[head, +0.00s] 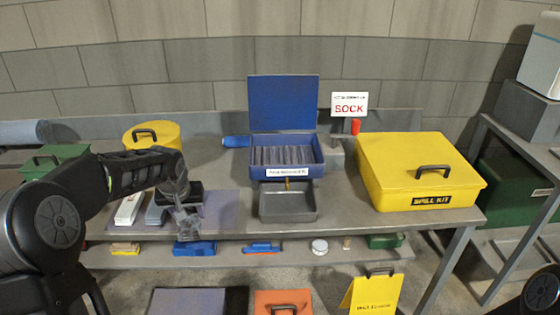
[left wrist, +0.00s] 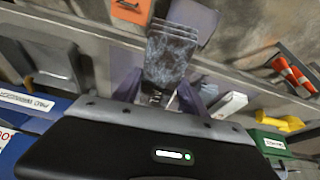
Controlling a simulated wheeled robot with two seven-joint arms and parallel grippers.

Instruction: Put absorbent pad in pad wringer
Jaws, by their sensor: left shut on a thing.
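The absorbent pad (left wrist: 172,52) is a mottled grey, layered piece. It shows between the fingers of my left gripper (left wrist: 165,92) in the left wrist view. In the head view my left gripper (head: 187,207) is shut on the pad (head: 188,225) over the front left of the bench. The pad wringer (head: 290,172) is a blue box with its blue lid (head: 284,102) standing open and grey ribs inside. It stands to the right of my left gripper, apart from it. My right gripper is out of view.
A grey metal tray (head: 288,206) sits in front of the wringer. A yellow spill kit box (head: 415,172) stands to the right. A white block (head: 130,208) and a purple-grey mat (head: 222,208) lie near my left gripper. A sock sign (head: 349,104) stands behind.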

